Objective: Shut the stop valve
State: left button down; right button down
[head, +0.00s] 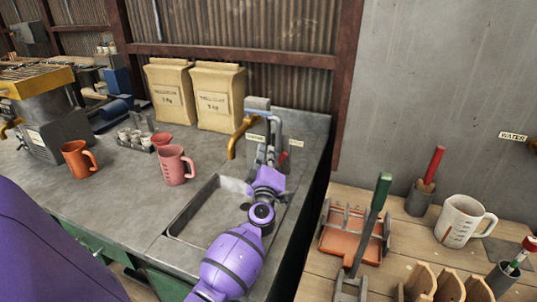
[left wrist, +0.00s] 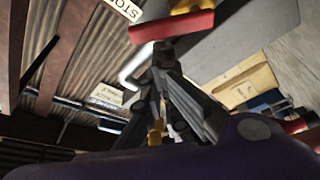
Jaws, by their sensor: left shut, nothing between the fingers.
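The stop valve's red lever (left wrist: 172,25) shows at the top of the left wrist view, with a bit of yellow valve body behind it and a white label reading STOP (left wrist: 122,8) beside it. In the head view only a small red part of the lever (head: 283,158) shows, behind the sink by the grey-blue pipe. My left gripper (head: 266,152) is shut and empty in front of the pipe. In the left wrist view its fingertips (left wrist: 163,48) are close to the lever; I cannot tell if they touch it. My right gripper is not in view.
Two paper sacks (head: 214,97) stand behind, with a pink jug (head: 175,166) and an orange mug (head: 78,159) to the left. A wooden bench (head: 397,255) with tools stands at right.

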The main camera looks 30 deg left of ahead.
pick_arm(q)
jog(key=shift+d+m+t, duration=0.3)
jog(key=shift+m, duration=0.3)
jog(key=shift+w+d+m, duration=0.1)
jog(key=shift+m, duration=0.2)
jog(key=d+m, duration=0.1)
jog(key=m, duration=0.1)
jog(key=d+m+t+h, duration=0.1)
jog(key=d+f+m, duration=0.1)
jog(key=m, duration=0.1)
jog(key=shift+w+m+t+h+p, duration=0.3)
jog(key=shift+w+h+p, duration=0.05)
jog(key=shift+h+p, duration=0.05)
dwell(0.4)
